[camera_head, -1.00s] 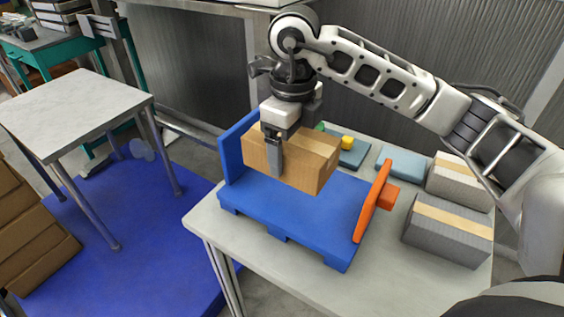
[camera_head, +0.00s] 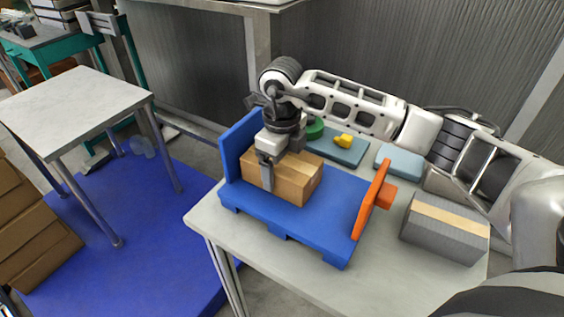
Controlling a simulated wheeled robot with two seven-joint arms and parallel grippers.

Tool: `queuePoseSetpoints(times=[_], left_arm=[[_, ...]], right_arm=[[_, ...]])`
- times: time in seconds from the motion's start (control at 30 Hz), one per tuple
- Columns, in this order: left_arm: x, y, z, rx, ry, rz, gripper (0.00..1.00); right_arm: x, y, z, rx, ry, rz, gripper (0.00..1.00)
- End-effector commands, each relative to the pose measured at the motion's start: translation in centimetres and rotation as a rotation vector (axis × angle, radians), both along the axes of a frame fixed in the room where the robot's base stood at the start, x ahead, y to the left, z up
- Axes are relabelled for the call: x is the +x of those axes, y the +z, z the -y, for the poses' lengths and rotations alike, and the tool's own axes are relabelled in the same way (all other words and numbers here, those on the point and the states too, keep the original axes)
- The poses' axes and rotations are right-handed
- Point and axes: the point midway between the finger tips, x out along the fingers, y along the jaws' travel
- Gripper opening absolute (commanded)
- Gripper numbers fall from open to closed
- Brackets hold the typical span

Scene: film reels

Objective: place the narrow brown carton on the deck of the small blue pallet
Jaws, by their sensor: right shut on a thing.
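The narrow brown carton (camera_head: 297,183) is a cardboard box with a lighter tape strip. It is at the deck of the small blue pallet (camera_head: 290,223), near the upright blue back board at the deck's left end. Its underside seems to touch the deck, but I cannot be sure. My right gripper (camera_head: 268,172) comes from above and is shut on the carton, one finger showing on its front side. The far finger is hidden. My left gripper is not in view.
An orange upright piece (camera_head: 371,199) stands at the pallet's right end. A grey box with a tan strip (camera_head: 445,228) stands to its right. Behind are a blue-grey tray (camera_head: 345,152) with a yellow piece, a green round piece (camera_head: 316,128) and a light blue block (camera_head: 399,160).

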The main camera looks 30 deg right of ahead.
Motion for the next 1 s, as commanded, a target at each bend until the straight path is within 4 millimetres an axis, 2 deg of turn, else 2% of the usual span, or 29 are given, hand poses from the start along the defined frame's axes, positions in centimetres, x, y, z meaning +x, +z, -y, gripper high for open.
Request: queuePoseSetpoints(times=[0.07,0.1,0.13,0.37,0.53,1.0], left_arm=[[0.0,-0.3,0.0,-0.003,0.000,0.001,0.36],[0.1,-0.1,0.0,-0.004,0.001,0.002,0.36],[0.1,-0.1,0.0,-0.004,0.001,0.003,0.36],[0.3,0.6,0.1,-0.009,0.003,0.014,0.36],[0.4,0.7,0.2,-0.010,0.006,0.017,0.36],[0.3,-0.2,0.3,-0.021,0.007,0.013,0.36]], right_arm=[[0.0,-0.3,0.0,0.000,0.000,0.002,0.48],[0.0,-0.3,0.0,0.000,-0.001,0.000,0.90],[0.0,-0.2,0.0,0.000,-0.001,0.000,0.98],[0.0,-0.2,0.0,0.000,-0.001,0.000,1.00],[0.1,1.0,0.0,0.000,-0.001,0.004,1.00],[0.1,10.3,0.0,0.000,0.000,0.004,1.00]])
